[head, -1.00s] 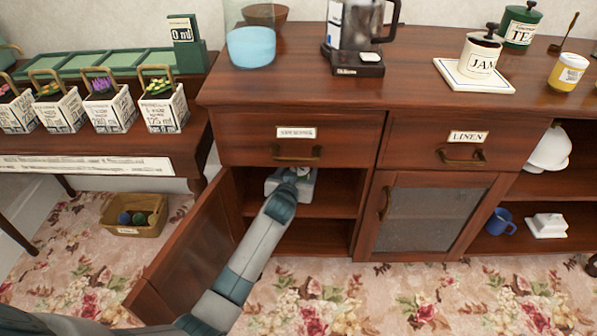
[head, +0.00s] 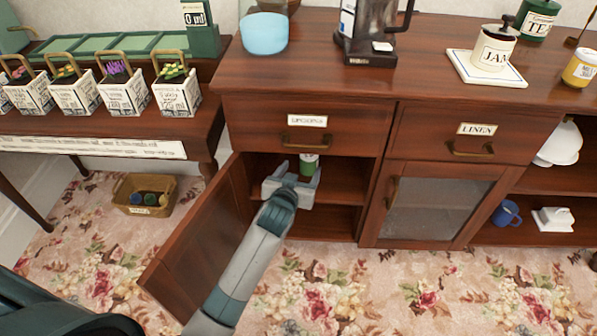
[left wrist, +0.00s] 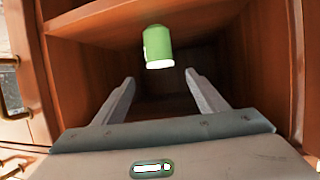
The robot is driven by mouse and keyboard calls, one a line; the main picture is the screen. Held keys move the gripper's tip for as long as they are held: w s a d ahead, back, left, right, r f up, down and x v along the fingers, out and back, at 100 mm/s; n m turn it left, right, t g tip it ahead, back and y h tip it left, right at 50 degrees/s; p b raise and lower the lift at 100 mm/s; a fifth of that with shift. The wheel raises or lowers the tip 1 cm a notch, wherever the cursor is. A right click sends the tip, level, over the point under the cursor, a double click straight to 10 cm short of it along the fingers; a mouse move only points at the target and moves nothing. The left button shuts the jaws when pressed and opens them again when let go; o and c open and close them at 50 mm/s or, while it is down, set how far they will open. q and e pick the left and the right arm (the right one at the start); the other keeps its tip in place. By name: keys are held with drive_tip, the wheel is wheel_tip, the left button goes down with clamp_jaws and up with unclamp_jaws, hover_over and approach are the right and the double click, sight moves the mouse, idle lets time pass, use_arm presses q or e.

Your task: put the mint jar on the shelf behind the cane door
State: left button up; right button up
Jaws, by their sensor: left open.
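The mint jar (head: 309,163) is small and green with a white end, and stands on the shelf (head: 345,195) inside the open left cupboard. In the left wrist view, which looks inverted, the jar (left wrist: 158,47) appears beyond the fingers, in line with the gap between them. My left gripper (head: 293,181) is open and empty at the cupboard mouth, in front of the jar and apart from it. The left door (head: 200,235) is swung wide open; its visible side looks like plain wood. The right door (head: 435,208), with a grey panel, is shut. My right gripper is out of view.
The open door stands close left of my left arm. Two drawers, one labelled LINEN (head: 476,129), sit above the cupboards. A coffee maker (head: 370,45), JAM jar (head: 494,50) and blue bowl (head: 264,34) stand on top. A basket (head: 145,195) lies on the carpet.

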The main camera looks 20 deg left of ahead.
use_arm(q)
drive_tip(key=shift+v, duration=0.95)
drive_tip(key=s+d+f+m+g+h, duration=0.1)
drive_tip(key=s+d+f+g, duration=0.1)
drive_tip(key=s, duration=0.9)
drive_tip(key=s+d+f+m+g+h, duration=0.1)
drive_tip(key=s+d+f+g+h, duration=0.1)
drive_tip(key=s, duration=1)
drive_tip(key=s+d+f+m+g+h, duration=0.1)
drive_tip(key=s+f, duration=0.4)
drive_tip(key=s, duration=0.7)
drive_tip(key=shift+d+f+g, duration=0.25)
drive_tip(key=shift+d+g, duration=0.65)
drive_tip(key=shift+d, duration=0.3)
drive_tip(key=shift+c, duration=0.2)
